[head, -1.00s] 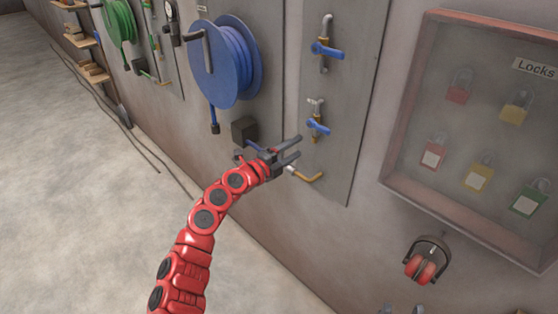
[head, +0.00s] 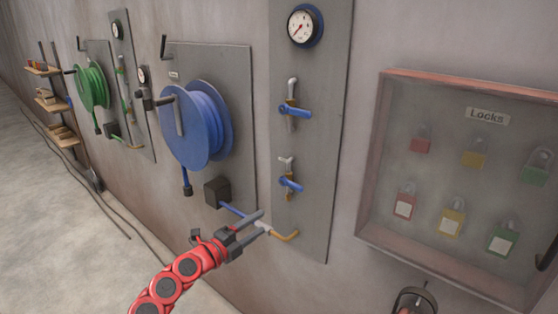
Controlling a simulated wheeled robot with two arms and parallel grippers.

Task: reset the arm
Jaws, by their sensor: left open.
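My left arm comes up from the bottom in the head view, red and jointed. Its left gripper (head: 262,222) is open, with two dark fingers spread. In the picture the fingers overlap the blue pipe and the orange elbow pipe (head: 287,236) at the foot of the grey valve panel (head: 312,150). I cannot tell whether they touch; nothing shows gripped between them. Two blue-handled valves, an upper one (head: 294,111) and a lower one (head: 290,183), sit on the panel above the gripper. My right gripper is not in view.
A blue hose reel (head: 207,125) and a black box (head: 217,192) are left of the gripper. A pressure gauge (head: 301,27) tops the panel. A glass-fronted lock cabinet (head: 368,165) is on the right, with ear defenders (head: 415,301) below. Open floor (head: 50,230) lies at left.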

